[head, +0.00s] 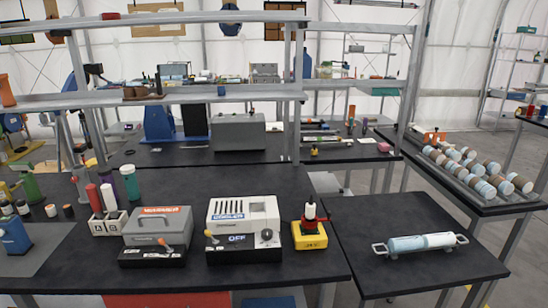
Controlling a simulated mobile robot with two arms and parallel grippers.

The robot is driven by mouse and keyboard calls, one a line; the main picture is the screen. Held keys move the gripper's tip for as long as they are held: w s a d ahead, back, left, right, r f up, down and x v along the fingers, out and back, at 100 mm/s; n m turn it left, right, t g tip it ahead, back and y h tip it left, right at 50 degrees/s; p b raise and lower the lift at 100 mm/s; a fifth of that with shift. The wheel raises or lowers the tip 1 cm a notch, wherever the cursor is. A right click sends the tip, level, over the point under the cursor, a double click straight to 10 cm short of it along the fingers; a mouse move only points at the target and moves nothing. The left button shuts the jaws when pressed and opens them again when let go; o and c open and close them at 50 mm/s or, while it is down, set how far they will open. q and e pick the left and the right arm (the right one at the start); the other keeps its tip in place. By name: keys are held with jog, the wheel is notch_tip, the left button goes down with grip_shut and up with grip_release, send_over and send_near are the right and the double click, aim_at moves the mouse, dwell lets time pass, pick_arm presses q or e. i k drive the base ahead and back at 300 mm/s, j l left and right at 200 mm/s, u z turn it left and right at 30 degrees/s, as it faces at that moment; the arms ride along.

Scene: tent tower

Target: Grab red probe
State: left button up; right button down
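A slim red cylinder (95,199) stands upright at the left of the near bench, in a small white rack (109,229) marked A and B. A whitish cylinder (109,198) stands beside it in the same rack. Another red piece (310,221) with a white upper part and dark tip sits on a yellow block (310,240) near the bench's right end. I cannot tell for sure which of these is the red probe. Neither of my grippers is in view.
A grey box (158,230) and a white device (243,225) marked OFF stand between the red things. A lower right table (385,212) holds a pale two-handled cylinder (420,243). Shelves (170,101) span the back.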

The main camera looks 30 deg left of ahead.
aim_at(91, 190)
jog(key=u, duration=2)
jog(key=i+j, duration=0.65)
